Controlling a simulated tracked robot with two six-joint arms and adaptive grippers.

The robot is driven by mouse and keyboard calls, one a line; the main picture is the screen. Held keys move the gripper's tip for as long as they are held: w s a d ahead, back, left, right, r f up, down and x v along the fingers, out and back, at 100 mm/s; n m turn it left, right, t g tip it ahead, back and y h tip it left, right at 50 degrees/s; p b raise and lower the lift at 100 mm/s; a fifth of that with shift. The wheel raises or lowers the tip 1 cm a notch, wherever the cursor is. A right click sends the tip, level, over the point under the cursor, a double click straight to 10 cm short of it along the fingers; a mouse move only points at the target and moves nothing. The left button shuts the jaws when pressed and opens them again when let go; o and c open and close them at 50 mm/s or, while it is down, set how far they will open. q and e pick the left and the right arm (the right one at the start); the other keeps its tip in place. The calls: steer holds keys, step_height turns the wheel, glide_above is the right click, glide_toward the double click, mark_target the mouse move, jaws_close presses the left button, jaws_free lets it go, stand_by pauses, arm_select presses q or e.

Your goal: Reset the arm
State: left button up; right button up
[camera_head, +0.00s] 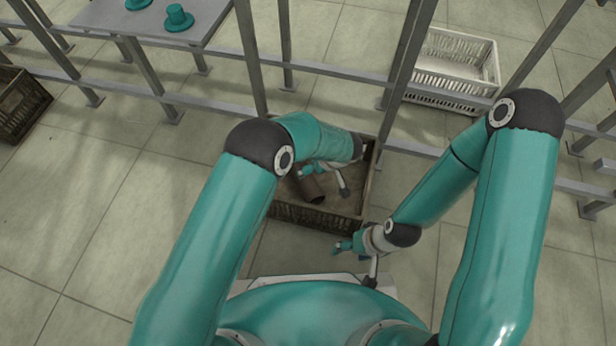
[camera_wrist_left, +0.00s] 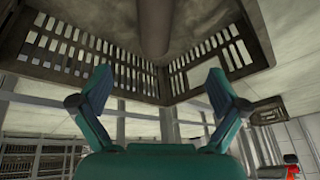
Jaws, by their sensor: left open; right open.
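My left arm reaches over a dark brown slatted crate (camera_head: 318,217), and my left gripper (camera_head: 308,169) is above or inside it, partly hidden by the arm. In the left wrist view its two fingers (camera_wrist_left: 160,84) are spread apart with nothing between them. A dark brown cylinder (camera_head: 309,190) lies in the crate near that gripper; it also shows in the left wrist view (camera_wrist_left: 154,28), clear of the fingers. My right gripper (camera_head: 346,245) is open and empty, low in front of the crate's near right corner, fingers toward the left.
A grey metal frame (camera_head: 330,69) runs behind the crate. A white basket (camera_head: 452,67) stands beyond it at the right. A grey table (camera_head: 135,20) at top left bears teal flanged parts (camera_head: 178,18). Another brown crate (camera_head: 20,104) is at the far left. The tiled floor is otherwise clear.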

arm_select(q)
steer(key=shift+s+d+r, duration=0.15)
steer(key=shift+r, duration=0.35)
